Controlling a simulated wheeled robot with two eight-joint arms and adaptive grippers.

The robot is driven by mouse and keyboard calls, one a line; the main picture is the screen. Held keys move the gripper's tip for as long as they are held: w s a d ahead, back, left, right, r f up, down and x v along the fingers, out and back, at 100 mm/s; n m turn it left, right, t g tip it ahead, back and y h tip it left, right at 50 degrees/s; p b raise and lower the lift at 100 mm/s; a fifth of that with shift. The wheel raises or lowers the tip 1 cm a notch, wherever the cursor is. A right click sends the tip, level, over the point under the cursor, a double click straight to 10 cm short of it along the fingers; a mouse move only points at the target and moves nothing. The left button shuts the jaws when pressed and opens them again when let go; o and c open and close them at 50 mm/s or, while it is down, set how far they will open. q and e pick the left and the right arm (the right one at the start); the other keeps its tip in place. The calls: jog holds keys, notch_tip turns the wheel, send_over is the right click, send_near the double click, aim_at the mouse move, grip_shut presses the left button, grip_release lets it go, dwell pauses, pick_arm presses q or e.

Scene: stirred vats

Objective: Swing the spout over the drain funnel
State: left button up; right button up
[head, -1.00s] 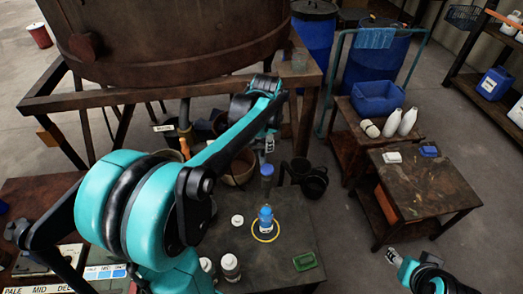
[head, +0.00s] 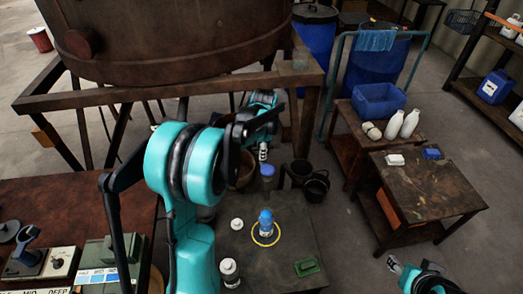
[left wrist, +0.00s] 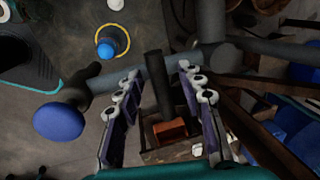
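My left gripper (head: 264,154) is in front of the big rusty vat (head: 170,45), just above a blue-ended part (head: 267,170). In the left wrist view my left gripper (left wrist: 160,85) is open, with a dark upright rod (left wrist: 154,75) between its fingers. I cannot tell whether they touch it. A grey pipe, which looks like the spout (left wrist: 140,72), runs behind, from a blue round end (left wrist: 60,121) to a thicker pipe at the right. I cannot clearly pick out the drain funnel. My right gripper (head: 393,264) is small at the lower right, away from the vat.
A blue-capped bottle (head: 266,222) stands in a yellow ring on the dark table (head: 285,258). Black buckets (head: 315,187) are beyond it. A cart (head: 430,187) and a blue tub (head: 378,97) are at the right. Open floor (head: 355,250) lies between table and cart.

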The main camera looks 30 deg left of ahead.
aim_at(270, 146)
pick_arm(q)
grip_shut()
jog(key=shift+w+d+r+n+y+p, duration=0.15)
jog(key=shift+w+d+n+p, duration=0.35)
jog(key=shift+n, duration=0.4)
jog(key=shift+w+d+n+y+p, duration=0.15)
jog(key=shift+w+d+n+p, duration=0.2)
jog(key=shift+w+d+n, duration=0.4)
jog(key=w+n+g+p, duration=0.3)
jog(key=w+n+p, duration=0.2)
jog(key=w+n, duration=0.5)
jog(key=shift+a+n+p, duration=0.15)
jog(key=shift+n+p, duration=0.2)
jog(key=shift+n, duration=2.1)
jog(key=shift+w, duration=0.1)
